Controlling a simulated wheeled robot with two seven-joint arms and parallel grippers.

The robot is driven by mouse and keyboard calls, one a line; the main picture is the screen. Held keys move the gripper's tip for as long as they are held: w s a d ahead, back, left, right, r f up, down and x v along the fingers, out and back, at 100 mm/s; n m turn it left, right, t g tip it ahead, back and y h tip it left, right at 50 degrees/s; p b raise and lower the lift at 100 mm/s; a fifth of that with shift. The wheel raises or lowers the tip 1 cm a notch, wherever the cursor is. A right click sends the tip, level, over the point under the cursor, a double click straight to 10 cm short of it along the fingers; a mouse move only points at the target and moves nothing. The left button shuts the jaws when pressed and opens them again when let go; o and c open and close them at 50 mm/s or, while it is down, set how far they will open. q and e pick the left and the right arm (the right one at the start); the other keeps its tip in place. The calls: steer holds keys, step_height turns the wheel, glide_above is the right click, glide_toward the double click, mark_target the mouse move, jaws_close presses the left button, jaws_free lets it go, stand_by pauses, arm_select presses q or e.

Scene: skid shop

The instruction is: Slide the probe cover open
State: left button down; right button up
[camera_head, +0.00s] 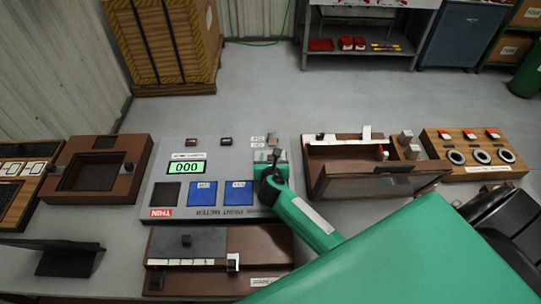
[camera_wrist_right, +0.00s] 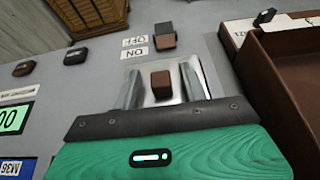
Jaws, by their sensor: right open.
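The paint meter (camera_head: 220,212) is a grey panel with a green display reading 000 and blue buttons. At its right side is a small pale metal plate with a brown knob (camera_wrist_right: 161,85), seen in the right wrist view; this looks like the probe cover. My right gripper (camera_head: 275,160) is over that part of the panel and hides most of it in the head view. In the right wrist view its open fingers (camera_wrist_right: 167,88) stand on either side of the brown knob, with gaps showing. I cannot tell whether they touch the panel. My left gripper is not in view.
A brown box with a raised clear lid (camera_head: 375,184) stands close right of the meter. A brown slider unit (camera_head: 200,284) lies in front, a framed brown box (camera_head: 130,190) to the left. A switch (camera_wrist_right: 165,40) marked ON and OFF sits just beyond the plate.

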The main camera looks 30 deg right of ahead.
mark_target(240, 164)
steer(key=shift+w+d+f, duration=0.2)
steer(key=shift+w+d, duration=0.05)
steer(key=shift+w, duration=0.2)
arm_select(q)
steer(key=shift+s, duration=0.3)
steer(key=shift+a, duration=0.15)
arm_select(e)
jaws_close()
